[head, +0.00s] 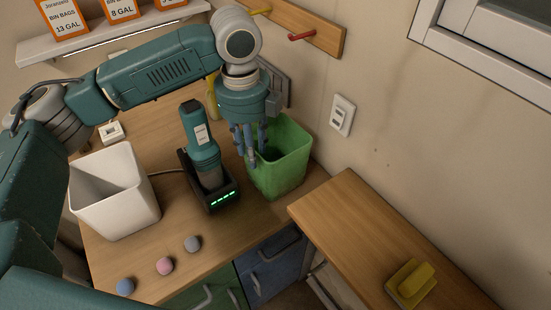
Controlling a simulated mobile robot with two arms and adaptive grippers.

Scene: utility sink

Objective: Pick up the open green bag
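The open green bag (287,170) stands upright on the wooden counter near the wall, its mouth facing up. My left gripper (248,148) hangs over the bag's left rim with its fingers pointing down. The fingers look spread apart, one on the bag's inner side and others outside near the left wall. I cannot tell whether they touch the bag. The hand and fingers hide part of the rim. My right gripper is not in view.
A teal device in a black dock (209,180) with green lights stands just left of the bag. A white bin (115,200) is farther left. Several small balls (165,266) lie in front. A peg rail (300,24) is above.

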